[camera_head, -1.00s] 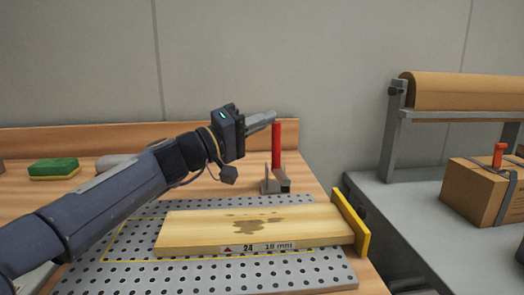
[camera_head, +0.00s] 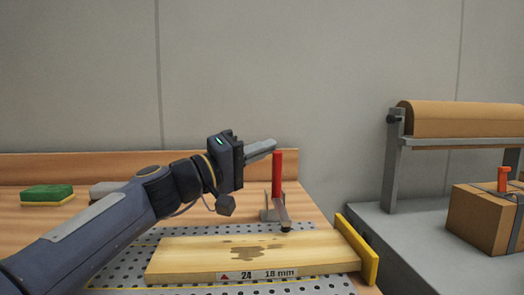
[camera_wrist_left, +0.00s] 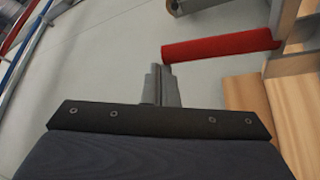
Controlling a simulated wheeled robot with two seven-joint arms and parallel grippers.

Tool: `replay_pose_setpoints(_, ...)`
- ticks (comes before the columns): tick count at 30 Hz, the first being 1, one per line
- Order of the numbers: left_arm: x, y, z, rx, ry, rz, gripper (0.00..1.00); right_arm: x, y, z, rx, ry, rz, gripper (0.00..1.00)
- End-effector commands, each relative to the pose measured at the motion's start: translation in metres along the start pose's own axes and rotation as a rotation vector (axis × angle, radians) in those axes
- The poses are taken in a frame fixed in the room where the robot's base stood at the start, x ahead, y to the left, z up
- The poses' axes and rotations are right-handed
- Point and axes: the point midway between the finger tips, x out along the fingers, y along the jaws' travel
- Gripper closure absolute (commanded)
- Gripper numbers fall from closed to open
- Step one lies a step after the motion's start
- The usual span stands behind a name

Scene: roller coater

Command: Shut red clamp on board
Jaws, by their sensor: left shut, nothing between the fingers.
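The clamp has an upright red handle (camera_head: 277,174) on a grey metal bracket (camera_head: 266,214) behind the board. Its grey arm reaches forward, and its dark tip (camera_head: 286,229) is at the board's back edge; I cannot tell if it touches. The pale wooden board (camera_head: 200,256), with a brown stain, lies on the perforated plate. My left gripper (camera_head: 275,146) is shut and empty beside the top of the red handle. In the left wrist view the shut fingers (camera_wrist_left: 161,78) are close to the red handle (camera_wrist_left: 220,47); contact is unclear.
A yellow stop (camera_head: 357,250) stands at the board's right end. A green and yellow sponge (camera_head: 47,195) lies at the left. A separate grey table to the right holds a brown roll (camera_head: 460,119) on a stand and a strapped carton (camera_head: 482,217). A gap separates the tables.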

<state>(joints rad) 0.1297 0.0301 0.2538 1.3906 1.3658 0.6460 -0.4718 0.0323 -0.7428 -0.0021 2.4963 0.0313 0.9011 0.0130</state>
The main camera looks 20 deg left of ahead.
Motion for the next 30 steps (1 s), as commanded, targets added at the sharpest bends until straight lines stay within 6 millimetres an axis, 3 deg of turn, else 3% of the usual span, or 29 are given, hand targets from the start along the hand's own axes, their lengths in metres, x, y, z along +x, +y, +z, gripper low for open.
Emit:
replay_pose_setpoints(1,0.002,0.001,0.008,-0.001,-0.021,0.005,1.0,0.0,0.0,0.0,0.0,0.0,0.0,1.0)
replay_pose_setpoints(5,-0.002,0.0,0.008,-0.001,-0.02,0.004,1.0,0.001,0.001,0.001,0.0,0.0,0.0,1.0)
replay_pose_setpoints(18,-0.069,-0.002,0.001,-0.001,-0.003,-0.001,1.0,0.005,0.002,0.002,0.0,0.0,0.0,1.0)
replay_pose_setpoints(30,-0.078,-0.002,-0.001,-0.002,0.0,0.0,1.0,0.004,0.002,0.002,0.0,0.0,0.0,1.0)
